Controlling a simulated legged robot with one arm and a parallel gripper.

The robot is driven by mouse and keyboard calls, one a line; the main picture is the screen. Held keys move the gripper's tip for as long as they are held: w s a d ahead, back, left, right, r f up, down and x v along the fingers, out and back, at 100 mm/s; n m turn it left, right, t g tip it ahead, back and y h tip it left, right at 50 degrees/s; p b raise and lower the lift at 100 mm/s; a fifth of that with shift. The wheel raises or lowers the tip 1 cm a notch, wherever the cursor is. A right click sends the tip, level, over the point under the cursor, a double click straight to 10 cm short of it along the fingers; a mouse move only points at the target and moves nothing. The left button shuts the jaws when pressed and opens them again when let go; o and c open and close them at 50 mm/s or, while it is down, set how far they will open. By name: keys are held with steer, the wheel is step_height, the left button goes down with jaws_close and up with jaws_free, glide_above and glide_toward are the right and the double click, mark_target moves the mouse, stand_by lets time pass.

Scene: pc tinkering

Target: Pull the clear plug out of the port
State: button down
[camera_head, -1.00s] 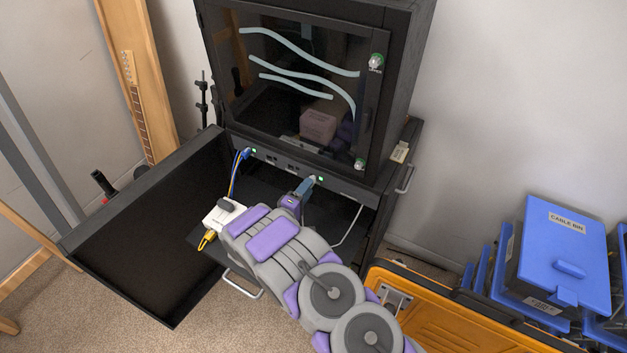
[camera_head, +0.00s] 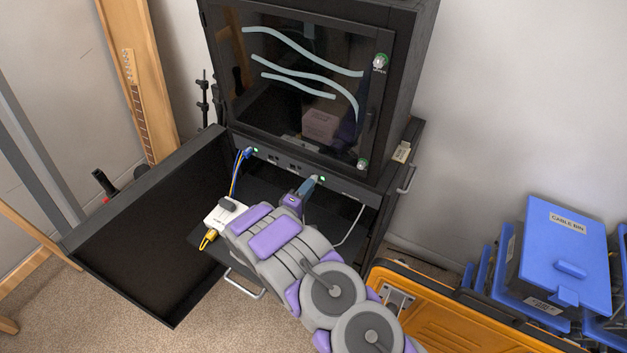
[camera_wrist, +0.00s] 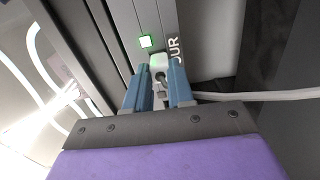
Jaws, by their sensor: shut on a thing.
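My gripper (camera_wrist: 160,90) is shut on the clear plug (camera_wrist: 159,66), a pale, see-through connector between its blue fingertips in the wrist view. The plug sits against the dark panel right below a lit green square. I cannot tell whether it is still seated in the port, which it hides. The plug is hidden there.
A blue plug (camera_head: 246,153) with blue and yellow cables is at the strip's left end. A white box (camera_head: 222,212) sits on the shelf below. The open black door (camera_head: 150,235) is at left. An orange case (camera_head: 450,315) and blue cable bin (camera_head: 562,255) stand at right.

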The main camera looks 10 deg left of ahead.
steer(key=shift+s+a+r, duration=0.1)
steer(key=shift+s+a, duration=0.15)
steer(key=shift+a, duration=0.05)
stand_by(0.5)
steer(key=shift+s+a+p, duration=0.1)
steer(key=shift+s+p, duration=0.15)
steer(key=shift+p, duration=0.2)
steer(key=shift+s, duration=0.15)
steer(key=shift+d+p+v, duration=0.2)
steer(key=shift+p+v, duration=0.95)
steer(key=shift+v, duration=1.05)
steer(key=s+a+r+p, duration=0.2)
steer(key=s+r+p, duration=0.1)
steer(key=s, duration=0.2)
steer(key=shift+s+p, duration=0.3)
steer(key=shift+s, duration=0.1)
